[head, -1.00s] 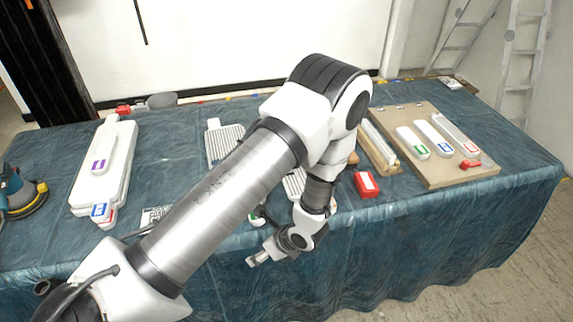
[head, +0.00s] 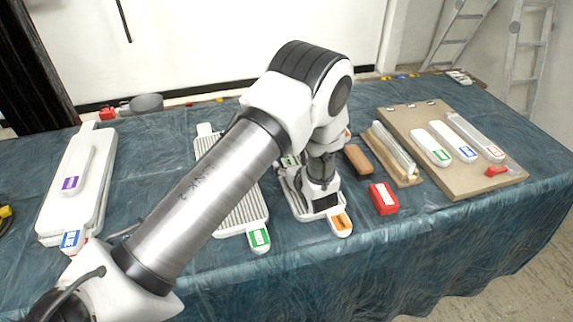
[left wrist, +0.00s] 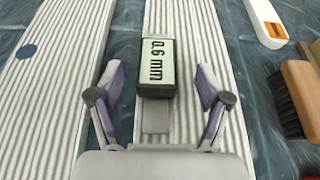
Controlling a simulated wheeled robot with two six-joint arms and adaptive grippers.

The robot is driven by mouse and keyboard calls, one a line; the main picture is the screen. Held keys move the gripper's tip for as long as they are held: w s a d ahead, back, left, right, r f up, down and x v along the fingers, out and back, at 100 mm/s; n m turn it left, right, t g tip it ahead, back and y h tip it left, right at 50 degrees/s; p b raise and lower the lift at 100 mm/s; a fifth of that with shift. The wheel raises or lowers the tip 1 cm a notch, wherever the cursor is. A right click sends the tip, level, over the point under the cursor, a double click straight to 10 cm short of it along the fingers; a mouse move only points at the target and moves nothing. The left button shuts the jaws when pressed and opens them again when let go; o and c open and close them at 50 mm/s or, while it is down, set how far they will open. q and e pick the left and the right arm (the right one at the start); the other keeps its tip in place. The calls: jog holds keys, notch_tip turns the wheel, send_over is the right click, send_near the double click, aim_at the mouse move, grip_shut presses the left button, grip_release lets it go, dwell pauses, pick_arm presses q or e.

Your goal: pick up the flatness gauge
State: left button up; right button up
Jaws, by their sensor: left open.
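The flatness gauge (left wrist: 157,68), a small dark block whose pale face reads "0.6 mm", shows in the left wrist view. It lies over a ribbed white panel (left wrist: 180,25). My left gripper (left wrist: 158,75) is open, with one finger on each side of the gauge and visible gaps between. In the head view my left gripper (head: 318,185) is low over the ribbed panel with an orange label (head: 342,222). There the arm hides much of that panel, and I cannot clearly make out the gauge. My right gripper is not in view.
A ribbed panel with a green label (head: 258,238) lies to the left. A brown brush (head: 357,158), a red block (head: 383,198) and a board (head: 455,180) with labelled tools lie to the right. A white case (head: 75,190) is at far left.

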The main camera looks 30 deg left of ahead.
pick_arm(q)
jog(key=p+x, duration=0.1)
jog(key=x, duration=0.4)
jog(key=shift+a+r, duration=0.2)
jog(key=shift+a, duration=0.05)
jog(key=shift+d, duration=0.1)
jog(key=c, duration=1.5)
jog(key=shift+o, duration=0.2)
jog(key=shift+r, duration=0.1)
